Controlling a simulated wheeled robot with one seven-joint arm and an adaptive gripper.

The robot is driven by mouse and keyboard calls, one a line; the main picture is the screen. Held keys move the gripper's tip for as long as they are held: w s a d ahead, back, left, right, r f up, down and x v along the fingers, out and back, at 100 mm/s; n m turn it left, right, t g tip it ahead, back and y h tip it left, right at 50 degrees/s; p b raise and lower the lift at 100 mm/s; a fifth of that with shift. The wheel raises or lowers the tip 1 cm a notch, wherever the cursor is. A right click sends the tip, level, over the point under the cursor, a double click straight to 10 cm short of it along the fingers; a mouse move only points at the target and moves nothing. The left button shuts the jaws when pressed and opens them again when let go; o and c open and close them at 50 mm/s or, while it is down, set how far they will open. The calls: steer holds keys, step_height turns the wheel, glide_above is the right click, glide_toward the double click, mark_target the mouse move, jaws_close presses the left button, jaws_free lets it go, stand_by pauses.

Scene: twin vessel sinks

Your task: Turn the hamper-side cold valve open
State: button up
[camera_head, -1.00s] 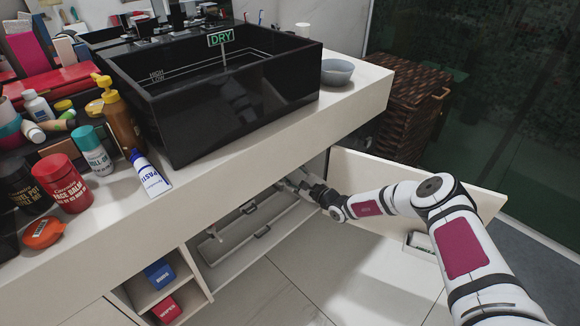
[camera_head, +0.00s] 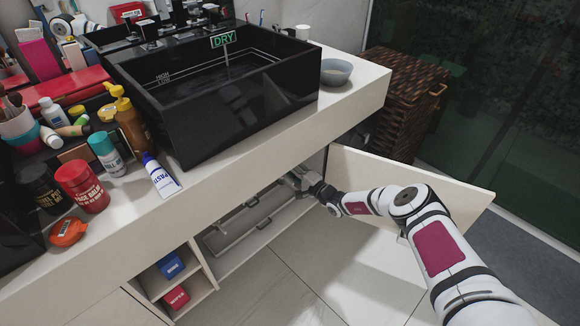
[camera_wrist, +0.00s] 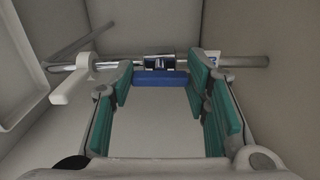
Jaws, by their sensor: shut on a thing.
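The blue valve handle (camera_wrist: 160,80) shows in the wrist view as a short bar in front of a chrome valve body (camera_wrist: 157,63) on a horizontal pipe (camera_wrist: 245,61). My gripper (camera_wrist: 161,84), with teal pads, is shut on the blue handle, one finger at each end of it. In the head view my gripper (camera_head: 302,181) reaches into the open cabinet under the black sink (camera_head: 220,100), on the side of the wicker hamper (camera_head: 395,100). The handle is hidden there. Its exact turn angle is hard to tell.
A white fitting (camera_wrist: 72,85) sits on the pipe to the left in the wrist view. Cabinet walls enclose the gripper closely. The open cabinet door (camera_head: 410,178) stands behind my forearm. Bottles and jars crowd the counter (camera_head: 130,225) above. The floor in front is clear.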

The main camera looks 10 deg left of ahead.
steer(key=shift+n, duration=0.3)
steer(key=o, duration=1.2)
steer(key=shift+c, duration=0.2)
steer(key=v, duration=1.2)
